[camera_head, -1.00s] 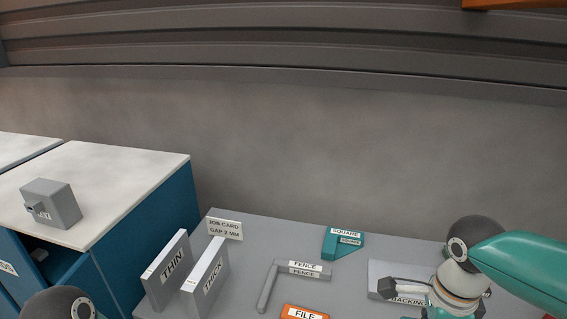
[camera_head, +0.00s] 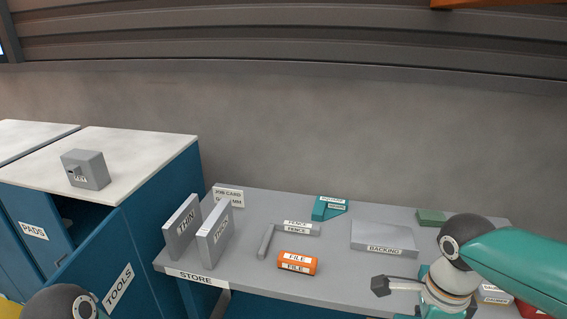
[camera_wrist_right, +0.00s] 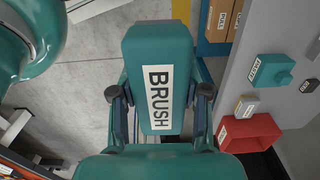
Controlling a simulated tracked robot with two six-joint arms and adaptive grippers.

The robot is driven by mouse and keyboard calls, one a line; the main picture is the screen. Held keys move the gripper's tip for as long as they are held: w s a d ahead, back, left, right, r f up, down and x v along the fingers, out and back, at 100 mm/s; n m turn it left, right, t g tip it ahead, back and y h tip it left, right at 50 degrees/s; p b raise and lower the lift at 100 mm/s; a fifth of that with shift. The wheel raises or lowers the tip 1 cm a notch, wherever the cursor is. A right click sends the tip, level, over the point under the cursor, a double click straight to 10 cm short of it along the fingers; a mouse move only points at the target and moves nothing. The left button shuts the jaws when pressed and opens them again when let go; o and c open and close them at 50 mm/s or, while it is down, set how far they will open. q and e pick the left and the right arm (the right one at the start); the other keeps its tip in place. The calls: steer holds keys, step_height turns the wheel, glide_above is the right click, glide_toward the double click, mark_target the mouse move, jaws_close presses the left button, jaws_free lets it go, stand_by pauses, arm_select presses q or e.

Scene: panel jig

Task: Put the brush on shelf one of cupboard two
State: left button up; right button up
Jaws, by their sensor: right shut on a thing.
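The teal brush (camera_wrist_right: 160,85), labelled BRUSH, is held between the fingers of my right gripper (camera_wrist_right: 160,100) in the right wrist view. In the head view my right gripper (camera_head: 385,286) shows only in part at the lower right, and I cannot make out the brush there. Blue cupboards with pale tops stand at the left: one front reads PADS (camera_head: 34,231) and a door reads TOOLS (camera_head: 118,287). That door stands open, with a dark gap above it; no shelf is clearly seen. Part of my left arm shows at the bottom left, but its gripper is out of view.
A grey box (camera_head: 85,170) stands on the cupboard top.

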steer(key=w+a+f+n, duration=0.2)
steer(key=w+f+n, duration=0.3)
steer(key=f+n, duration=0.4)
steer(key=w+a+f+n, duration=0.2)
steer(key=w+f+n, duration=0.3)
steer(key=f+n, duration=0.4)
steer(key=n, duration=0.3)
steer(key=shift+w+a+f, duration=0.2)
steer(key=shift+w+f, duration=0.05)
steer(key=shift+w, duration=0.15)
